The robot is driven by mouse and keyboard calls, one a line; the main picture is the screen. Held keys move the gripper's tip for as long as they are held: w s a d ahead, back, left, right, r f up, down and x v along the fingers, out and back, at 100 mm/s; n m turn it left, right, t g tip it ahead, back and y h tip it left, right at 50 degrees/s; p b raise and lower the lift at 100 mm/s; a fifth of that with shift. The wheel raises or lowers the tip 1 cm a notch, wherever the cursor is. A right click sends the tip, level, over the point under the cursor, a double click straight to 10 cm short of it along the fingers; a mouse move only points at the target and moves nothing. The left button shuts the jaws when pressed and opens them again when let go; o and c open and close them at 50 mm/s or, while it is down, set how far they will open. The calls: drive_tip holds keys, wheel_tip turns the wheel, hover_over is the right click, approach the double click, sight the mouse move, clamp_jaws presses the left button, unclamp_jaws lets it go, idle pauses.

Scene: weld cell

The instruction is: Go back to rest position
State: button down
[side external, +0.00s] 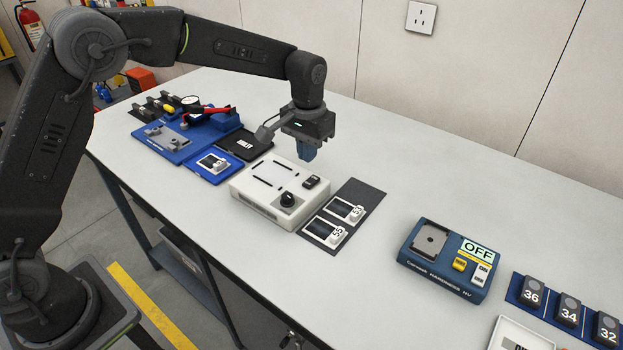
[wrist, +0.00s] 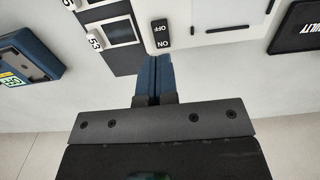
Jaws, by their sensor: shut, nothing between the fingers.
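My gripper (side external: 306,151) hangs pointing down above the bench, just behind the white box with a black knob (side external: 270,194). Its blue fingers are together with nothing between them. In the wrist view the closed fingers (wrist: 154,76) point toward the white box's black ON/OFF switch (wrist: 161,33). The fingers appear clear of the box and of the bench top.
A dark mat (side external: 370,192) with two numbered units, 53 and 55, lies right of the white box. A blue device showing OFF (side external: 447,260) stands further right, near numbered blocks (side external: 569,309). Blue trays and a black FAULTY tray (side external: 245,144) lie left. The rear bench is clear.

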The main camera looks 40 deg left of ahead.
drive_tip(key=s+a+r+t, duration=0.1)
drive_tip(key=s+a+r, duration=0.1)
drive_tip(key=s+r, duration=0.45)
drive_tip(key=s+a+r+t, duration=0.2)
drive_tip(key=s+a+r, duration=0.1)
drive_tip(key=s+r, duration=0.35)
drive_tip(key=s+a+f+t, duration=0.1)
drive_tip(key=s+a+t, duration=0.1)
drive_tip(key=s, duration=1.4)
drive_tip(key=shift+s+a+f+t, duration=0.15)
drive_tip(key=shift+s+a+t, duration=0.15)
drive_tip(key=shift+s, duration=0.1)
